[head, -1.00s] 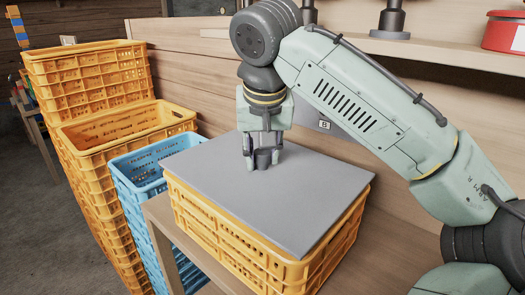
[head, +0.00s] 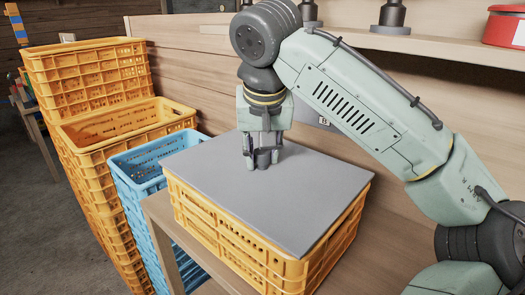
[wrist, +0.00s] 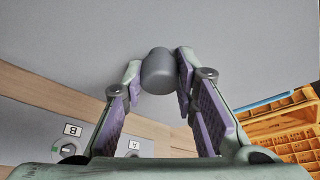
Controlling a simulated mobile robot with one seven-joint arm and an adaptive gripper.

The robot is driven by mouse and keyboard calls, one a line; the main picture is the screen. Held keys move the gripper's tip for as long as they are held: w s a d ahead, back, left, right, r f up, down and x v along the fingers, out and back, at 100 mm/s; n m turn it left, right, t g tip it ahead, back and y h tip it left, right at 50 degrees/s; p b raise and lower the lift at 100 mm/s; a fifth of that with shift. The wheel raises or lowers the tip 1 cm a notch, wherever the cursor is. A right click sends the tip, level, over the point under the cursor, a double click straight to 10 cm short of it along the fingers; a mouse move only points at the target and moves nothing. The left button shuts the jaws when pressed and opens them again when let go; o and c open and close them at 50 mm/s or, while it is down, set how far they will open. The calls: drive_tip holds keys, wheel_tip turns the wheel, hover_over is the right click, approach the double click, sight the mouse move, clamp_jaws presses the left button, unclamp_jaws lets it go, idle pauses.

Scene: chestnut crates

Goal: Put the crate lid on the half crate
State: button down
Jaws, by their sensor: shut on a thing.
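The crate lid (head: 290,195) is a flat grey panel with a dark round knob (head: 263,158) on top. It lies over the top of a yellow crate (head: 250,253), which stands on a wooden bench; the lid covers the crate's opening. The lid looks nearly level and overhangs the crate a little. Whether it rests fully on the rim all round, I cannot tell. My gripper (head: 263,150) points down and is shut on the knob. In the wrist view the knob (wrist: 159,71) sits between the two fingertips, with the grey lid (wrist: 240,40) behind it.
Left of the bench stand a blue crate stack (head: 150,165) and yellow crate stacks (head: 125,125). A wooden wall is behind. A shelf (head: 420,50) above it holds a red tin (head: 503,28) and dark objects.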

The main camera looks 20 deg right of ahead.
drive_tip(key=shift+f, duration=0.2)
idle(0.4)
drive_tip(key=c, duration=1.2)
unclamp_jaws()
